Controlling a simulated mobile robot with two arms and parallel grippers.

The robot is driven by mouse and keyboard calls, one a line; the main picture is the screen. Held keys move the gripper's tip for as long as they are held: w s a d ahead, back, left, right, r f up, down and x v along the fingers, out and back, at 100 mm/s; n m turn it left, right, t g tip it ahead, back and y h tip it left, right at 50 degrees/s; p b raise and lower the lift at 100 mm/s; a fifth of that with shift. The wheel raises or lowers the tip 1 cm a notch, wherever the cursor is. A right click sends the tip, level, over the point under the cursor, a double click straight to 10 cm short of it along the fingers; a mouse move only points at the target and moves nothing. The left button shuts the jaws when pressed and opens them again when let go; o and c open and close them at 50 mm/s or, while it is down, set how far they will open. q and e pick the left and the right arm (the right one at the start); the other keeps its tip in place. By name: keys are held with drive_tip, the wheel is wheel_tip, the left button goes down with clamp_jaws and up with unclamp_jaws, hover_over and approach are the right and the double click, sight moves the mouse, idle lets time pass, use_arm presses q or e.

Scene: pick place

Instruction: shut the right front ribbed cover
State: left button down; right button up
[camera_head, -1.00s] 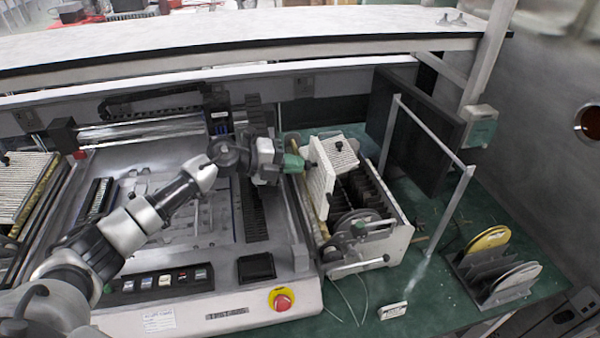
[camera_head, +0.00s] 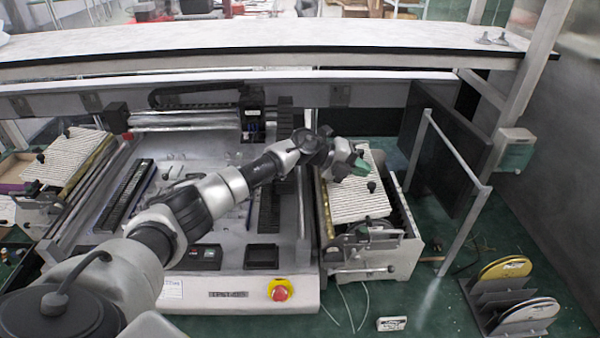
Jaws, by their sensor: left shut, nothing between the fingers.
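The right front ribbed cover (camera_head: 357,203) is a pale ribbed plate with a dark knob. It lies nearly flat over the open-topped feeder box (camera_head: 401,258) on the right; I cannot tell whether it is fully seated. Another ribbed cover (camera_head: 376,160) shows partly behind it. My left gripper (camera_head: 357,166), with green fingertips, is shut and empty, over the back part of the covers; whether it touches them is unclear. My right gripper is not in view.
A similar ribbed cover (camera_head: 65,160) is at the far left. A metal frame post (camera_head: 470,225) and a dark panel (camera_head: 440,150) stand right of the box. A reel rack (camera_head: 508,300) is at the lower right. A red stop button (camera_head: 280,292) is on the machine's front.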

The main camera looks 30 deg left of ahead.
sight(371, 184)
use_arm(q)
drive_tip(key=shift+w+d+f+b, duration=0.55)
drive_tip(key=shift+w+d+f, duration=0.05)
drive_tip(key=shift+d+f, duration=0.35)
drive_tip(key=shift+w+d+f+b, duration=0.3)
drive_tip(key=shift+d+f+b, duration=0.05)
drive_tip(key=shift+f, duration=0.2)
